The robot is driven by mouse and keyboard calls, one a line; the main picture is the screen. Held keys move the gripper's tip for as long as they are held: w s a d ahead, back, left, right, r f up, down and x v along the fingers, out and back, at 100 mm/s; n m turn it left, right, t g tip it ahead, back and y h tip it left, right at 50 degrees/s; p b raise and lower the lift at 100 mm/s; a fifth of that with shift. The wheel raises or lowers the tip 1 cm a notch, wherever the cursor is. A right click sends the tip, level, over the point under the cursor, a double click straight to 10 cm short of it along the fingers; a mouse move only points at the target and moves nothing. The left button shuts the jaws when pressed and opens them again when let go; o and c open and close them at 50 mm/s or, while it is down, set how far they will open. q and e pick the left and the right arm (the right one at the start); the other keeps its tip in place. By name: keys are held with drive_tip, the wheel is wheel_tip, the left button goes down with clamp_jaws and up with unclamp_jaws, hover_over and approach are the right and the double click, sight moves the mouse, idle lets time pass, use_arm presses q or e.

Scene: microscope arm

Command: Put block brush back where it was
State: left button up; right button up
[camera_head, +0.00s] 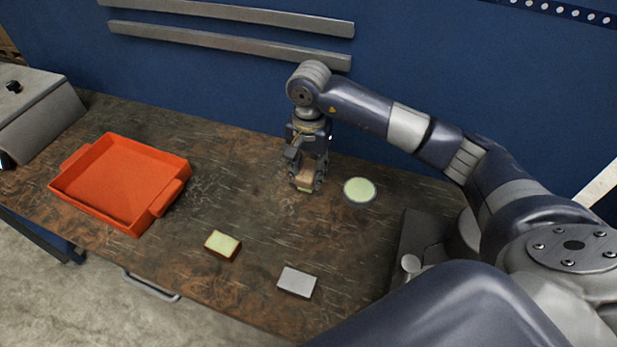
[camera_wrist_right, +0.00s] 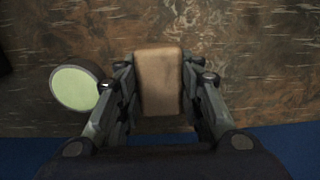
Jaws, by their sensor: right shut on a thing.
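The block brush (camera_head: 305,178) has a tan wooden top and a pale green underside. In the right wrist view the tan top of the block brush (camera_wrist_right: 159,80) sits between the two fingers. My right gripper (camera_head: 306,180) is shut on it, pointing down at the back middle of the table; the fingers also show in the right wrist view (camera_wrist_right: 160,100). I cannot tell whether the brush touches the table. My left gripper is not in view.
A round pale green disc (camera_head: 360,190) lies just right of the gripper. A green-topped block (camera_head: 222,244) and a grey block (camera_head: 297,282) lie nearer the front edge. An orange tray (camera_head: 115,184) stands at left, empty. The table (camera_head: 225,150) is clear between tray and gripper.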

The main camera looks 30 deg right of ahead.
wheel_tip(320, 180, down, 3)
drive_tip(key=shift+s+r+p, duration=0.1)
drive_tip(key=shift+p, duration=0.6)
drive_tip(key=shift+f, duration=0.25)
drive_tip(key=shift+f+b, duration=0.25)
drive_tip(key=shift+b, duration=0.1)
drive_tip(key=o, duration=0.9)
drive_tip(key=shift+r, duration=0.1)
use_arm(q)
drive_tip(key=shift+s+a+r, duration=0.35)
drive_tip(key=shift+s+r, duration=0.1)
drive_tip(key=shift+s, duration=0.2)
use_arm(e)
drive_tip(key=shift+o, duration=0.2)
